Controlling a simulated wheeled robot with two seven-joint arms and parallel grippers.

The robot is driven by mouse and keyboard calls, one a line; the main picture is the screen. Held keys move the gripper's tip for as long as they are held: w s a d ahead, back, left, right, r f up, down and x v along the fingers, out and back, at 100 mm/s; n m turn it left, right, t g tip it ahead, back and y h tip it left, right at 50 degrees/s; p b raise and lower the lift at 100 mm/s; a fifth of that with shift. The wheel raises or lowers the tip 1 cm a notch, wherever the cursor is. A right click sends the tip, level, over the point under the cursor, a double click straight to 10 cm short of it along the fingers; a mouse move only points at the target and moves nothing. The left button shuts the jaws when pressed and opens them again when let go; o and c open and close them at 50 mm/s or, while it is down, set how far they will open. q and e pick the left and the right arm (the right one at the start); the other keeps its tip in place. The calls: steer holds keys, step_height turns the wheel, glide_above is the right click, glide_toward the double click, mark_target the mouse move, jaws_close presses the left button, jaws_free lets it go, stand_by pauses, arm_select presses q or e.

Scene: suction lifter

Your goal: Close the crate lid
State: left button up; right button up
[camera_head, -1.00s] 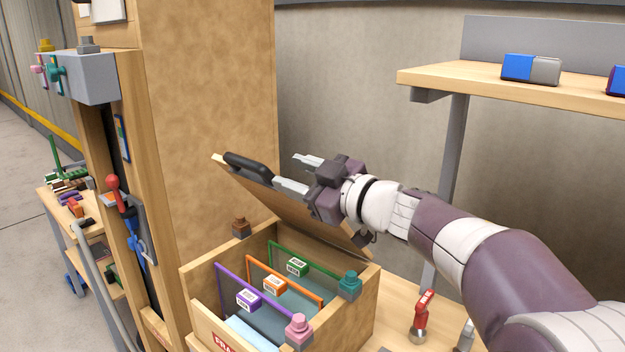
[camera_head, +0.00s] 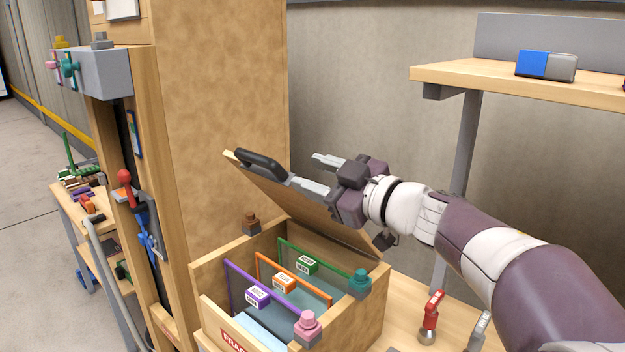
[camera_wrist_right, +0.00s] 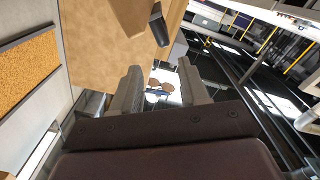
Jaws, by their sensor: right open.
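The wooden crate (camera_head: 208,312) stands on a wooden bench at the lower middle of the head view. Its lid (camera_head: 318,212) is raised and tilted up from the crate's far right edge. A black handle (camera_head: 262,161) sits at the lid's upper edge. My right gripper (camera_head: 308,172) is open and empty at the lid's upper right side; its near finger is close to the handle's end, and I cannot tell whether they touch. In the right wrist view its two fingers (camera_wrist_right: 160,82) are apart, with a black handle-like part (camera_wrist_right: 158,27) beyond them. My left gripper is out of view.
Framed dividers with purple, orange and green rims (camera_head: 305,265) stand inside the crate. Coloured knobs top its corners, such as a pink one (camera_head: 307,326). A tall wooden post (camera_head: 225,100) rises at left.

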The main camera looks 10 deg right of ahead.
mark_target(258, 161)
steer(key=x, duration=0.4)
steer(key=p+x, duration=0.1)
steer(key=x, duration=0.4)
steer(key=p+x, duration=0.1)
steer(key=x, duration=0.3)
steer(key=shift+w+a+f, duration=0.1)
steer(key=shift+a+f, duration=0.25)
steer(key=shift+a, duration=0.05)
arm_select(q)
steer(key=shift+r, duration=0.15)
arm_select(e)
jaws_close()
steer(key=shift+f, duration=0.1)
